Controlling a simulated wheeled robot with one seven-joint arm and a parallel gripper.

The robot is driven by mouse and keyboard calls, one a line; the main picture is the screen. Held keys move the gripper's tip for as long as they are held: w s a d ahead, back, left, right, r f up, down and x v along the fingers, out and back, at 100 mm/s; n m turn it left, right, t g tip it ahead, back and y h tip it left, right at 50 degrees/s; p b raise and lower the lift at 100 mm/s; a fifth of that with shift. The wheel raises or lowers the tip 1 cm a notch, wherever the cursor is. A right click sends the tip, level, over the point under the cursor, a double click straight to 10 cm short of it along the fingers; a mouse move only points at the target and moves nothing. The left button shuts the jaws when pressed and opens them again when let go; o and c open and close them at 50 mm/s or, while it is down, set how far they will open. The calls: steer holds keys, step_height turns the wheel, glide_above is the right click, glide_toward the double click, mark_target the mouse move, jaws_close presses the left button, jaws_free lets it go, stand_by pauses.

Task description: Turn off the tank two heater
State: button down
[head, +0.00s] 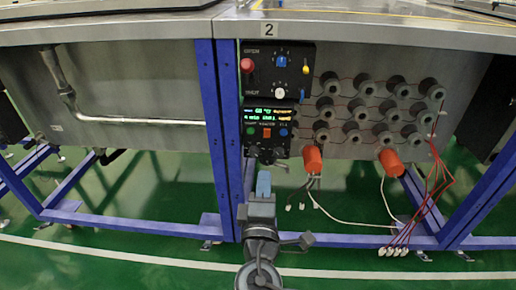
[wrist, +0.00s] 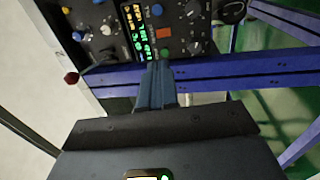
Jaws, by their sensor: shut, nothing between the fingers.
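The tank marked with a "2" label (head: 269,30) carries a black upper control panel (head: 298,84) with a red button (head: 247,66), a blue knob (head: 282,61) and a white knob (head: 280,90). Below it is a controller with a lit display (head: 266,115) and green (head: 250,131), orange (head: 267,132) and blue (head: 283,132) buttons. My gripper (head: 263,176) is shut and empty, below the controller in the head view. In the wrist view the fingers (wrist: 157,68) point at the controller, their tips near the green button (wrist: 165,53). I cannot tell whether they touch it.
Blue frame legs (head: 222,130) stand left of the panel. Several dark round fittings (head: 352,131) with red wires are at the right. Two orange-red plugs (head: 312,158) stick out below, with hanging cables (head: 395,250) near the floor. Green floor (head: 130,190) is open at the left.

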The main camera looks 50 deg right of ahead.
mark_target(268, 131)
stand_by(0.3)
steer(key=b+x, duration=0.1)
steer(key=x, duration=1.3)
steer(key=shift+b, duration=0.3)
